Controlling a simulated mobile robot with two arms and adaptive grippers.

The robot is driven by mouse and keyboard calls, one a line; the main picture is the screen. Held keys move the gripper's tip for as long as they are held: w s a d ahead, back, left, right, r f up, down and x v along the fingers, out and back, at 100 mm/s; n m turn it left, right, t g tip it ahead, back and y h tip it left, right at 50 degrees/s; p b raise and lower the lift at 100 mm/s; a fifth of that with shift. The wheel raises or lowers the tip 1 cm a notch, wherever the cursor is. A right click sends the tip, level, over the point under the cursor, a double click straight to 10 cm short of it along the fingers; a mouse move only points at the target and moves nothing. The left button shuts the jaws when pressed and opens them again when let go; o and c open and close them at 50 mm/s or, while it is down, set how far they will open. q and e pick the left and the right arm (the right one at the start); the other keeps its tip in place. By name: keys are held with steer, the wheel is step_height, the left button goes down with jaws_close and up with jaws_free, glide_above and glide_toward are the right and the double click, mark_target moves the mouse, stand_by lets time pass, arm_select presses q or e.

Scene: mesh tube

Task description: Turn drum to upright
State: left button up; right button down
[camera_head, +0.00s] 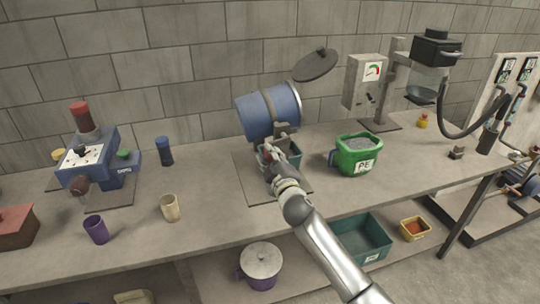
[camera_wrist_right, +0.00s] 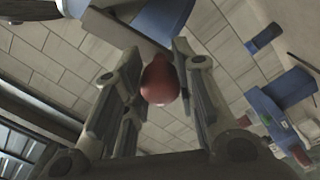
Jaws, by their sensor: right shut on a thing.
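The blue drum (camera_head: 268,112) lies tilted on its grey stand at the middle of the bench, its open end toward the upper right. Its round dark lid (camera_head: 316,64) stands open beside that end. Part of the blue drum also shows at the top of the right wrist view (camera_wrist_right: 163,20). My right gripper (camera_head: 270,155) is in front of the drum, low by the stand. It is shut on a red knob (camera_wrist_right: 160,82), which shows between the fingers in the wrist view. My left gripper is not in view.
A green bin (camera_head: 352,170) under the drum's right side is marked PE and holds grey material. A blue machine (camera_head: 95,165) and cups stand left. A grey gauge box (camera_head: 364,82) stands behind right.

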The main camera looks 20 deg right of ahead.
steer(key=d+f+n+b, duration=0.1)
steer(key=d+f+n, duration=0.4)
steer(key=n, duration=1)
steer(key=shift+w+d+f+b, duration=0.15)
steer(key=shift+d+f+b, duration=0.25)
steer(key=shift+d, duration=0.6)
steer(key=shift+n, duration=0.3)
steer(key=c, duration=1.1)
jaws_free()
steer(key=shift+r, duration=0.1)
steer(key=shift+c, duration=0.2)
steer(key=s, duration=1.2)
steer(key=shift+d, duration=0.25)
